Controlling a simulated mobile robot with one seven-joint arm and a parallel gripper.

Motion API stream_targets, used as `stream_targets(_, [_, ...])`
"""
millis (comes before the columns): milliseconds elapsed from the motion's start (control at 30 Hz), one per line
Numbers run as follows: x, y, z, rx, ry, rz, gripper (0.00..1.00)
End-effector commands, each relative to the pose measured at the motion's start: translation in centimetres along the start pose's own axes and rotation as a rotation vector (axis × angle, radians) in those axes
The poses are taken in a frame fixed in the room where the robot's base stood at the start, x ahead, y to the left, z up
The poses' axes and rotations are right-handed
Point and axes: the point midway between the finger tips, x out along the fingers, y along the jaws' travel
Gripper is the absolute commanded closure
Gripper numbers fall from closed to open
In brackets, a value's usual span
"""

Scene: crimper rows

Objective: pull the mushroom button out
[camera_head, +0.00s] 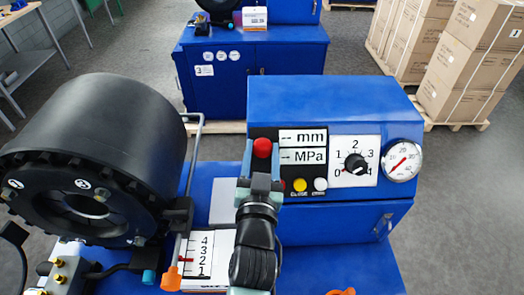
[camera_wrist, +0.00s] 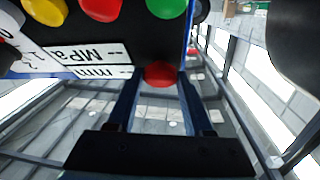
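The red mushroom button (camera_head: 262,148) sits on the black panel of the blue machine, left of the mm and MPa displays. In the wrist view the red button (camera_wrist: 160,75) shows between my fingertips. My gripper (camera_head: 262,152) is in front of the panel with one finger on each side of the button. In the wrist view my gripper (camera_wrist: 160,80) looks open, with a narrow gap between each finger and the button. I cannot tell how far the fingertips reach along the button's depth.
A yellow button (camera_head: 299,185) and a white button (camera_head: 320,184) lie below the displays. A dial (camera_head: 356,163) and a gauge (camera_head: 402,160) are to the right. The large black crimper head (camera_head: 100,150) stands left of my arm. A green button (camera_wrist: 166,8) shows in the wrist view.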

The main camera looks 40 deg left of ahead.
Motion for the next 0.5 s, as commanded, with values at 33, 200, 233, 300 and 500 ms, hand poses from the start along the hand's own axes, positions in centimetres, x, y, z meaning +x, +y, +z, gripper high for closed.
stream_targets(33, [-0.01,0.01,0.0,0.0,0.0,0.0,0.86])
stream_targets(200, [-0.02,0.0,0.0,0.0,0.0,0.0,1.0])
stream_targets(233, [-0.02,0.0,0.0,0.0,0.0,0.0,1.0])
stream_targets(300, [-0.02,0.0,0.0,0.0,0.0,0.0,1.0])
stream_targets(500, [-0.18,0.04,-0.21,-0.001,0.001,0.001,1.0])
